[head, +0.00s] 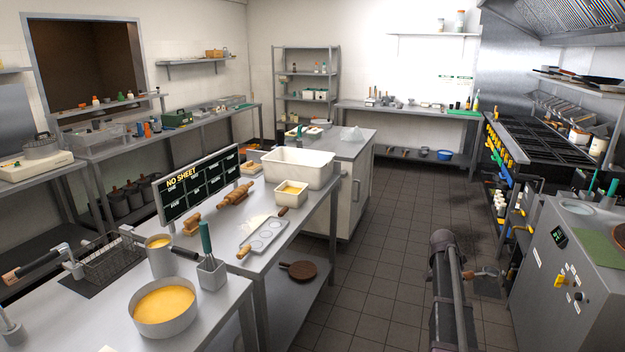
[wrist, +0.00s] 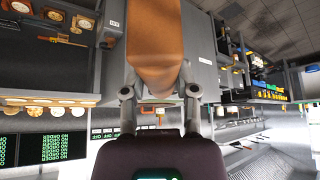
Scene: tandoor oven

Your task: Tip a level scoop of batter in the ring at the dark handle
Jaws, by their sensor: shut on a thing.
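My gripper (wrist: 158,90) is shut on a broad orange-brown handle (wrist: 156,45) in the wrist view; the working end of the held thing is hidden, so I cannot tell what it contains. In the head view, a pale mould tray (head: 252,249) with several round rings lies on the left steel table. It has a dark handle (head: 283,211) at its far end and a light wooden handle (head: 243,252) at its near end. Yellow batter fills a wide round pan (head: 165,325) at the front. My arm is at the lower right, well away from the tray.
A jug (head: 161,265) of yellow liquid and a holder (head: 212,275) with a green-handled tool stand near the pan. A square tub (head: 291,201), a white bin (head: 298,175), rolling pins and a menu board (head: 197,187) surround the tray. The aisle floor (head: 375,240) is clear.

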